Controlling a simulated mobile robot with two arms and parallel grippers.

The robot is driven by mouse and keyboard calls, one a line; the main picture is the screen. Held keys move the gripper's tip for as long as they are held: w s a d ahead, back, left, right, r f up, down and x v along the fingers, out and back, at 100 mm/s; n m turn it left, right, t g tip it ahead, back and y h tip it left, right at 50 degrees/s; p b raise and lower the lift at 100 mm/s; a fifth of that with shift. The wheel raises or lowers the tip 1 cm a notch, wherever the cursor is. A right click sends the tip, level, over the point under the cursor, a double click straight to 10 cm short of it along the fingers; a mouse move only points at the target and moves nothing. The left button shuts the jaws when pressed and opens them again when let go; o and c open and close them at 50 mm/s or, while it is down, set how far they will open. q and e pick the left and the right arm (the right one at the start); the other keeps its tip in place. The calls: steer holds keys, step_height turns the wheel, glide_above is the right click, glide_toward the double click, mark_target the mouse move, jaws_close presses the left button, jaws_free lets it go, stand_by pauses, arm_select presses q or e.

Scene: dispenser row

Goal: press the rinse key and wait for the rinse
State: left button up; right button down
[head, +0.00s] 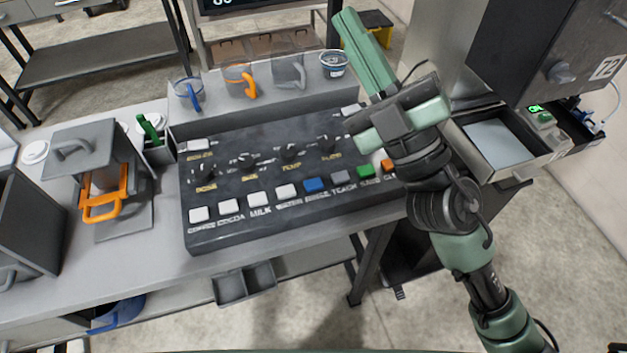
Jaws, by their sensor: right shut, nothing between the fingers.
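The dark control panel (270,222) lies on the grey counter with a front row of square keys. The blue key (314,185) in that row has a label that seems to read RINSE. It is in plain view, and I cannot tell from its look whether it is pressed. My right gripper (350,22) is shut and empty. It is up beyond the panel's right side, apart from the blue key, and my right arm covers the panel's right end. My left gripper is not in view.
White keys, including the milk key (259,199), sit left of the blue one; grey, green (365,171) and orange keys sit right. Four dark knobs are behind. An open drawer (497,140) is at right.

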steer(key=s+a+n+g+y, duration=0.5)
steer(key=a+n+g+y, duration=0.15)
steer(key=n+g, duration=0.5)
steer(key=n+g+h, duration=0.2)
steer(key=n+h, duration=0.4)
steer(key=h, duration=1.1)
glide_above(318, 186)
step_height(318, 186, down, 19)
steer(key=shift+f, duration=0.15)
steer(key=shift+g, duration=0.25)
step_height(318, 186, down, 8)
steer(key=b, duration=0.4)
steer(key=shift+r+b, duration=0.2)
steer(key=shift+b, duration=0.2)
steer(key=shift+f+b, duration=0.6)
steer(key=shift+b, duration=0.05)
